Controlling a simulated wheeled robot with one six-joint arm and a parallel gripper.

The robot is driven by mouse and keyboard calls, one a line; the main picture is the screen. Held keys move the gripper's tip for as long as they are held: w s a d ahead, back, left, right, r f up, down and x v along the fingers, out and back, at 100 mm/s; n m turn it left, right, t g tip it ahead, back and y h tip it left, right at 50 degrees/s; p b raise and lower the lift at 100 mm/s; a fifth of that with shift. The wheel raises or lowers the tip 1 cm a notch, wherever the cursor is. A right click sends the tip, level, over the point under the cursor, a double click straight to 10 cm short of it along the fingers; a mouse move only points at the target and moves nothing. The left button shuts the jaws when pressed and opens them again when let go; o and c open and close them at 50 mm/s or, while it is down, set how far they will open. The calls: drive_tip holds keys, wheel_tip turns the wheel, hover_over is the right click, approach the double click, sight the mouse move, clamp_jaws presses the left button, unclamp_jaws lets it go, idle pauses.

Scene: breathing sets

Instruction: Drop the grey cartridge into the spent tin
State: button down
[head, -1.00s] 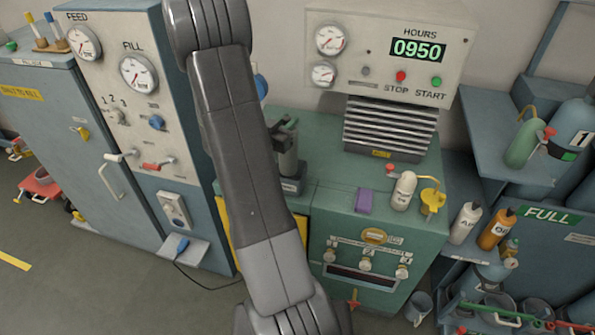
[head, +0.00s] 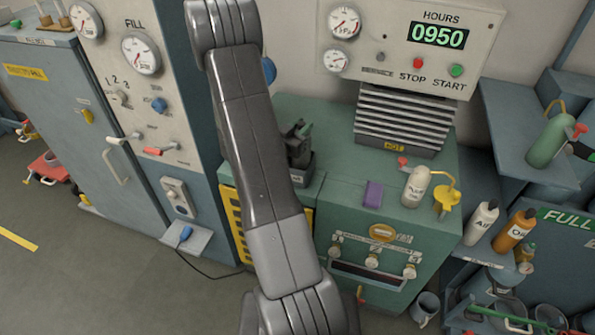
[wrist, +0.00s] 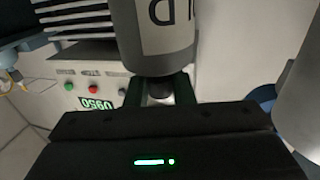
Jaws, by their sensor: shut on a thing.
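The grey cartridge (wrist: 158,40) shows in the wrist view, a dark grey cylinder with a pale lettered label, partly cut off by the top edge. My gripper (wrist: 160,90) is shut on its narrow dark end. In the head view my arm hides both the gripper and the cartridge. A black clamp-like holder (head: 298,143) on a grey base stands on the green counter, just right of my arm, with no grey cylinder visible in it. I cannot identify the spent tin; a grey bucket (head: 425,308) stands on the floor by the green cabinet, its label unreadable.
The green counter (head: 340,170) bears a purple block (head: 373,194), a white bottle (head: 416,187) and a yellow funnel (head: 447,197). A louvred unit marked hot (head: 405,115) stands behind. Shelves with bottles are at right. The floor at left is mostly open.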

wheel_tip(320, 180, down, 2)
drive_tip(key=c, duration=1.2)
unclamp_jaws()
drive_tip(key=shift+o, duration=0.2)
drive_tip(key=shift+s+b, duration=0.1)
drive_tip(key=shift+b, duration=0.2)
drive_tip(key=b+v, duration=0.3)
drive_tip(key=v, duration=1)
drive_tip(key=shift+s+a+b, duration=0.25)
drive_tip(key=shift+s+b, duration=0.05)
drive_tip(key=shift+w, duration=0.1)
